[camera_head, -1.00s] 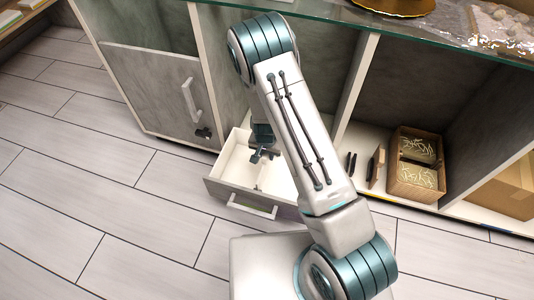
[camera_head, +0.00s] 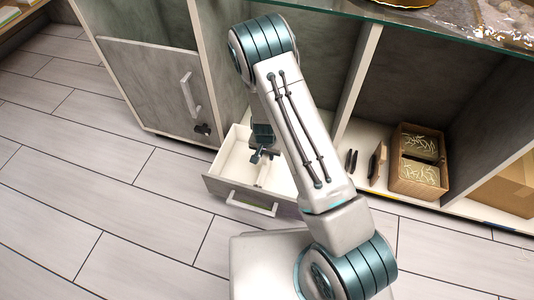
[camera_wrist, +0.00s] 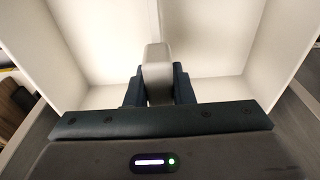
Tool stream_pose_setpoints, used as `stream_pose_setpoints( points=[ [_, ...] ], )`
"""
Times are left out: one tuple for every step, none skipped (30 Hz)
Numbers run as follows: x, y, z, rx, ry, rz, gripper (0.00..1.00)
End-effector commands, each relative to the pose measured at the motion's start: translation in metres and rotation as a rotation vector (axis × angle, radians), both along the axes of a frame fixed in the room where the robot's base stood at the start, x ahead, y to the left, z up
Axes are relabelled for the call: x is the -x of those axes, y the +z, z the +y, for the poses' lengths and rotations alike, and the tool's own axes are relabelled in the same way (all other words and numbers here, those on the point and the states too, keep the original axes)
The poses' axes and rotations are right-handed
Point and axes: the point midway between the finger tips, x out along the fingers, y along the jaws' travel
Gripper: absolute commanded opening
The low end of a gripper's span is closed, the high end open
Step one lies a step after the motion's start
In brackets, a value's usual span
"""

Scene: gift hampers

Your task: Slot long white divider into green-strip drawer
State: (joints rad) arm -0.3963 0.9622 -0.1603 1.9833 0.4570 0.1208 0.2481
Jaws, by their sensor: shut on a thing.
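The open drawer (camera_head: 226,167) has a white inside and a pale front with a bar handle. It also fills the wrist view (camera_wrist: 222,40). No green strip shows on it. My gripper (camera_head: 262,156) is over the drawer, with its fingers pointing down into it. In the wrist view my gripper (camera_wrist: 158,90) has its two dark fingers shut on the white divider (camera_wrist: 157,64), seen end-on as a pale block. A thin pale upright part (camera_head: 263,174) shows below the fingers inside the drawer. Whether the divider touches the drawer floor is hidden.
A closed grey cabinet door (camera_head: 155,85) stands left of the drawer. To the right, an open shelf holds a wooden crate (camera_head: 395,181) and small dark items (camera_head: 351,161). A glass counter top (camera_head: 330,18) is above. The tiled floor (camera_head: 90,185) at left is clear.

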Motion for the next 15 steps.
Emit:
stream_pose_setpoints(
  points=[
    [0.0,-0.002,0.0,0.0,0.0,0.0,0.0],
    [0.0,-0.003,0.0,0.0,0.0,0.0,0.0],
    [0.0,-0.004,0.0,0.0,0.0,0.0,0.0],
    [0.0,-0.005,0.0,0.0,0.0,0.0,0.0],
    [0.0,-0.006,0.0,0.0,0.0,0.0,0.0],
    [0.0,-0.007,0.0,0.0,0.0,0.0,0.0],
    [0.0,-0.007,0.0,0.0,0.0,0.0,0.0],
    [0.0,-0.008,0.0,0.0,0.0,0.0,0.0],
    [0.0,-0.009,0.0,0.0,0.0,0.0,0.0],
    [0.0,-0.01,0.0,0.0,0.0,0.0,0.0],
    [0.0,-0.011,0.0,0.0,0.0,0.0,0.0],
    [0.0,-0.012,0.0,0.0,0.0,0.0,0.0],
    [0.0,-0.012,0.0,0.0,0.0,0.0,0.0],
    [0.0,-0.013,0.0,0.0,0.0,0.0,0.0],
    [0.0,-0.014,0.0,0.0,0.0,0.0,0.0]
  ],
)
